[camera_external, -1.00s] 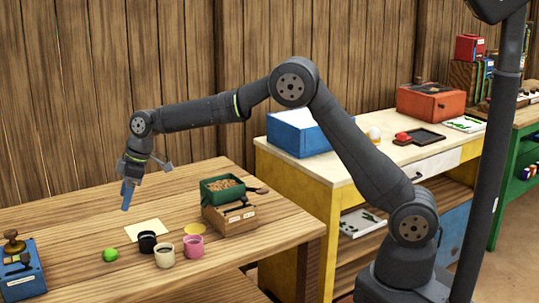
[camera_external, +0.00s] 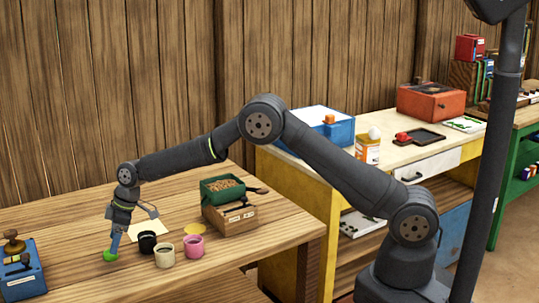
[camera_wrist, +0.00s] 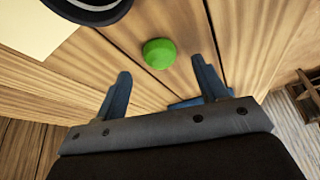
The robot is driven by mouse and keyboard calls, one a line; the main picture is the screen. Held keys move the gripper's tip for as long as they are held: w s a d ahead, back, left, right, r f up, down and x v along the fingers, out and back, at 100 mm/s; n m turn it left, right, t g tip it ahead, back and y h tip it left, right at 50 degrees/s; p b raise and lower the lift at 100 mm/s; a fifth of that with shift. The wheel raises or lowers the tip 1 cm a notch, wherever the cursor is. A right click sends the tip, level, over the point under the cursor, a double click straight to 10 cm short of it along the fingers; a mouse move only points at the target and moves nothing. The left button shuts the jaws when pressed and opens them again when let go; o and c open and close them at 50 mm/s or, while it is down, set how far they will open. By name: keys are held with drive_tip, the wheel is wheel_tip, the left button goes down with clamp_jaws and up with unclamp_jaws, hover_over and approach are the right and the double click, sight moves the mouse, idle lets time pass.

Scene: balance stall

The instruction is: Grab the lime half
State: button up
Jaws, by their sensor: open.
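The lime half (camera_external: 110,255) is a small bright green dome on the wooden table. In the wrist view the lime half (camera_wrist: 159,53) lies just beyond my fingertips, between the lines of the two fingers and nearer the middle. My gripper (camera_external: 114,246) points down right at the lime in the external view, and its blue fingers partly overlap it. In the wrist view my gripper (camera_wrist: 160,74) is open, with the fingers spread apart and nothing between them. I cannot tell whether a finger touches the lime.
A black cup (camera_external: 147,243), a cream cup (camera_external: 165,255) and a pink cup (camera_external: 195,246) stand close to the right of the lime. A pale paper sheet (camera_external: 149,228) lies behind them. A blue box with knobs (camera_external: 22,277) is at the left. Bare table lies in front.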

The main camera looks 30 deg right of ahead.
sight(108, 257)
drive_tip(key=shift+x, duration=1.75)
drive_tip(key=c, duration=1.1)
drive_tip(key=shift+o, duration=0.2)
